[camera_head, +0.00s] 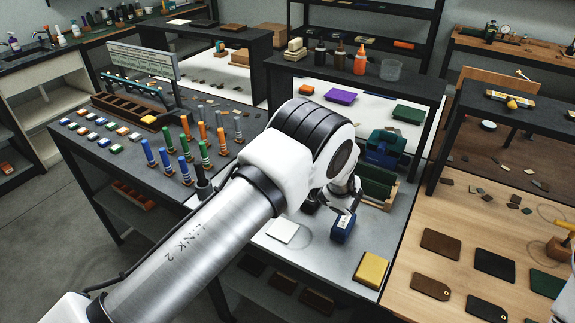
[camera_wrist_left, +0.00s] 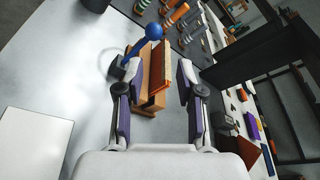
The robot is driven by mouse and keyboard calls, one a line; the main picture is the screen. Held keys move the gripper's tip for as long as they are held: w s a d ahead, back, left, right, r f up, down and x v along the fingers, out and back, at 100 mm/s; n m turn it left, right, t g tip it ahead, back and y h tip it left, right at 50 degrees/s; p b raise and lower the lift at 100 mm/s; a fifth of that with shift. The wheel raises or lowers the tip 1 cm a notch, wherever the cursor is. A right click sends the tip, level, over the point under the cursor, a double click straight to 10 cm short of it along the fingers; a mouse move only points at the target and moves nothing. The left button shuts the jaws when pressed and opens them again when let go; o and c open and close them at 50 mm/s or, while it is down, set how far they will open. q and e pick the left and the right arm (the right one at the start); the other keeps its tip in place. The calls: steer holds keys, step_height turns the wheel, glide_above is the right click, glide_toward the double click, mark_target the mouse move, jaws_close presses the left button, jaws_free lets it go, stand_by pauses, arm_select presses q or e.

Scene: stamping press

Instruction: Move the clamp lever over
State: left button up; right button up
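In the head view my left gripper (camera_head: 346,193) is low over the grey table, partly behind my arm. My arm appears to hide the lever there. My right gripper is not in view.
A white square pad (camera_head: 283,231) lies on the grey table. A blue labelled block (camera_head: 343,229) stands close below my left gripper, and a yellow block (camera_head: 371,270) sits nearer the front. Upright coloured stamps (camera_head: 186,170) stand at left. A dark shelf (camera_head: 345,78) spans behind.

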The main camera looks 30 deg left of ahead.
arm_select(q)
steer(key=a+f, duration=0.1)
steer(key=a, duration=0.5)
steer(key=shift+w+a+p, duration=0.2)
steer(key=shift+a+p, duration=0.1)
steer(key=shift+a, duration=0.1)
steer(key=shift+s+d+r, duration=0.1)
steer(key=shift+r, duration=0.05)
steer(key=shift+c, duration=0.5)
steer(key=shift+s+r, duration=0.15)
steer(key=shift+s, duration=0.1)
steer(key=c, duration=0.4)
steer(key=shift+c, duration=0.5)
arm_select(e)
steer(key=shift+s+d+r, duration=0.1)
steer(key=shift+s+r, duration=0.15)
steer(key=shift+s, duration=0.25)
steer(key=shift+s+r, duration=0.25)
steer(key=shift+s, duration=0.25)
